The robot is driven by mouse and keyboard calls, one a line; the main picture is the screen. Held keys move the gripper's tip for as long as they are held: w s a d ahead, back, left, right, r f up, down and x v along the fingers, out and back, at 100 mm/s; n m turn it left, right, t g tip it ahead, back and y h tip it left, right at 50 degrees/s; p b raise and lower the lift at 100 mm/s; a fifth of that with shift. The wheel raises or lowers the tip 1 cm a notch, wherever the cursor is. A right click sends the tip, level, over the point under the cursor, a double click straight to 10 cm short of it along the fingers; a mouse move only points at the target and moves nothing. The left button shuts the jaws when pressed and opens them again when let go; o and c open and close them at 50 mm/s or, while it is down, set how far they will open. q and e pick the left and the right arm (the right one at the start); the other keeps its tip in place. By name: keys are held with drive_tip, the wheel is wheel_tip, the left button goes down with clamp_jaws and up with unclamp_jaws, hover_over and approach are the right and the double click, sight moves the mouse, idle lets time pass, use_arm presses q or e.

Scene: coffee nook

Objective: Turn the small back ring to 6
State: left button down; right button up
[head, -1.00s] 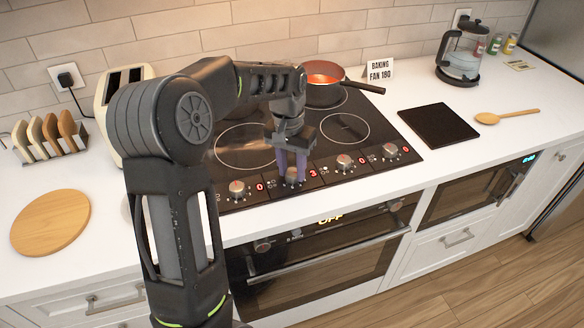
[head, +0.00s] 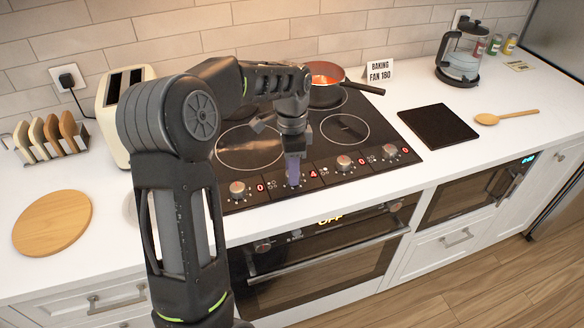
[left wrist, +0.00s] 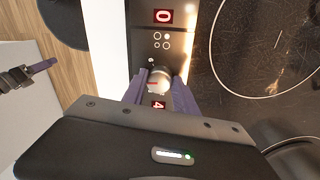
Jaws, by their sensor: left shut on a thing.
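The black cooktop (head: 375,168) has a front strip with several silver knobs and red digits. My left gripper (head: 292,178) points down, its purple fingers shut on the second knob from the left. The left wrist view shows this knob (left wrist: 158,80) between the fingers. The red digit beside it (head: 313,174) reads 4, also in the left wrist view (left wrist: 158,104). The leftmost knob (head: 237,190) and the other two, including the middle-right knob (head: 344,163), show 0. My right gripper (left wrist: 42,68) shows at the left wrist view's edge; its opening is unclear.
An orange-lined pan (head: 325,90) stands at the back of the cooktop. The oven (head: 320,250) below reads OFF.

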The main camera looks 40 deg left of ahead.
use_arm(q)
drive_tip(key=m, duration=0.6)
drive_tip(key=shift+w+r+p, duration=0.1)
drive_tip(key=shift+p, duration=0.3)
drive_tip(key=m+p, duration=0.1)
drive_tip(key=m, duration=0.6)
drive_tip(key=shift+y, duration=0.3)
drive_tip(key=c, duration=1)
unclamp_jaws()
drive_tip(key=shift+o, duration=0.2)
drive_tip(key=r, duration=0.5)
drive_tip(key=r+b, duration=0.1)
drive_tip(key=r, duration=0.1)
drive_tip(key=shift+w+d+r, duration=0.15)
drive_tip(key=shift+w+r, duration=0.1)
drive_tip(key=shift+r, duration=0.1)
